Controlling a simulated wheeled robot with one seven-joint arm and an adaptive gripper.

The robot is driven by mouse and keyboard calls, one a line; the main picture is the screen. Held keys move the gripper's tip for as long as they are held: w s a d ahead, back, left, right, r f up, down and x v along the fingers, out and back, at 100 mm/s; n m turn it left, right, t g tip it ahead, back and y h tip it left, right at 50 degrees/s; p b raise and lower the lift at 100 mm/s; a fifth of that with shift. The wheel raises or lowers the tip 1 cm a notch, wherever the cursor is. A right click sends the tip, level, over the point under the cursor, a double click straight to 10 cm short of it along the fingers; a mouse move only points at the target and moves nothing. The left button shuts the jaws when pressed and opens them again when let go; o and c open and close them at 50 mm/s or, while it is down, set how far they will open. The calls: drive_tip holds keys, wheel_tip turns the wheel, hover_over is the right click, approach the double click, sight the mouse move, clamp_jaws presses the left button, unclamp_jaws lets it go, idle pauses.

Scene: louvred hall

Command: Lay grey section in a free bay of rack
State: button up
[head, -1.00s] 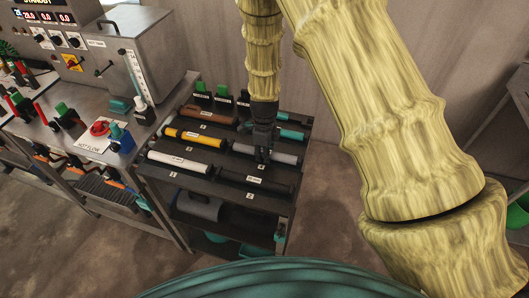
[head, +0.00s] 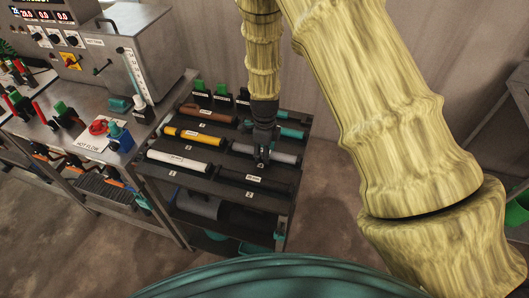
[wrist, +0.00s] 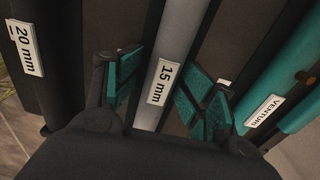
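The grey section (head: 284,157) lies on the right side of the black rack (head: 222,185), in the row behind the black section. In the wrist view the grey section (wrist: 186,32) carries a "15 mm" label. My gripper (head: 262,162) reaches down over its middle. In the wrist view the teal finger pads of my gripper (wrist: 165,85) stand apart, one on each side of the grey section, with gaps between pads and tube. Whether the section rests fully in its bay is hidden by the gripper.
A black section (head: 256,181) labelled "20 mm" lies in front, a teal venturi (head: 291,133) behind. White (head: 180,161), yellow (head: 195,136) and brown (head: 208,115) sections fill the left side. A metal bench (head: 60,115) with a hot-flow unit stands at left.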

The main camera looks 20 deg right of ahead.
drive_tip(key=shift+a+r+p, duration=0.1)
drive_tip(key=shift+r+p, duration=1.95)
drive_tip(key=shift+r, duration=1.25)
drive_tip(key=shift+w, duration=0.1)
wheel_tip(320, 180, up, 12)
